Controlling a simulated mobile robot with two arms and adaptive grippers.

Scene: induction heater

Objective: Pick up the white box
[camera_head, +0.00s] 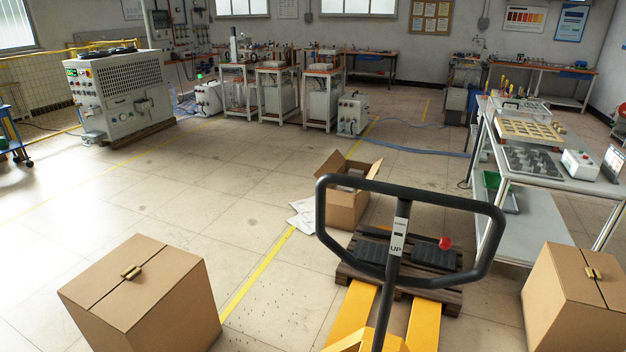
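Neither of my grippers is in view.
A pallet truck with a black handle (400,185) and yellow forks (424,322) stands in front, by a dark pallet (345,272). Closed cardboard boxes stand left (160,305) and right (560,305). An open carton (346,209) sits behind the handle. The left-middle floor is clear.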

